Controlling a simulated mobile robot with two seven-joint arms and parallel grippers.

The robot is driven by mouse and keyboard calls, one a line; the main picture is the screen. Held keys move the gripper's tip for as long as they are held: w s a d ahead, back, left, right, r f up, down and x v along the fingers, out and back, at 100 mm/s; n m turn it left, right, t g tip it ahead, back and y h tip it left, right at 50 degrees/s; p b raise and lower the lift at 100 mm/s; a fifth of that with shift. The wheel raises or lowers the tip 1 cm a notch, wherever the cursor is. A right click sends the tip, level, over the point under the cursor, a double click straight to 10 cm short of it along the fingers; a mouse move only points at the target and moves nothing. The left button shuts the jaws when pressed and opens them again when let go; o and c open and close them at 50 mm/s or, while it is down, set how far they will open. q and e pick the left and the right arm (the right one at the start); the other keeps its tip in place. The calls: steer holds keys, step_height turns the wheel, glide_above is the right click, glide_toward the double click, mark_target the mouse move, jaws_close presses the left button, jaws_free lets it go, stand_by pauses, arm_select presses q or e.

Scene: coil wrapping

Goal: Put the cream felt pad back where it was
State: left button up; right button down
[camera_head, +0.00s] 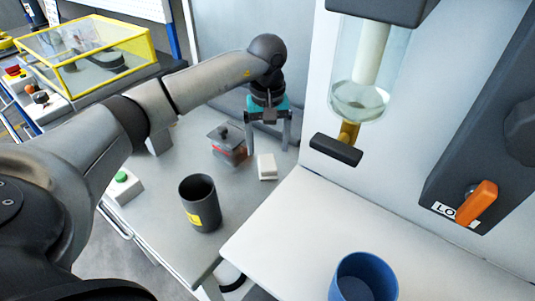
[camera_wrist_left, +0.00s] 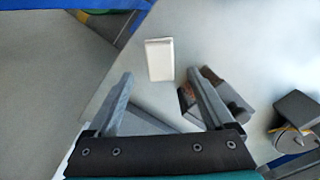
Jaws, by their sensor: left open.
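The cream felt pad (camera_head: 267,167) is a small pale block lying on the grey worktop, to the right of a small lidded box. My left gripper (camera_head: 268,143) is open and empty, pointing down just behind the pad in the head view. In the left wrist view, the pad (camera_wrist_left: 159,60) lies beyond the fingertips of my left gripper (camera_wrist_left: 160,74), roughly centred between them and apart from both. My right gripper is not in view.
The small box (camera_head: 228,150) with a dark knobbed lid stands close left of the pad. A dark grey cup (camera_head: 200,205) stands nearer the front, by a green-button box (camera_head: 122,186). A blue cup (camera_head: 363,277) is on the white table (camera_head: 330,225). A wall (camera_head: 300,60) rises behind.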

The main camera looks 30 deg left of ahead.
mark_target(267, 163)
arm_select(q)
step_height(267, 163, up, 7)
steer(key=shift+f+p, duration=0.15)
steer(key=shift+p, duration=0.15)
steer(key=shift+s, duration=0.1)
stand_by(0.4)
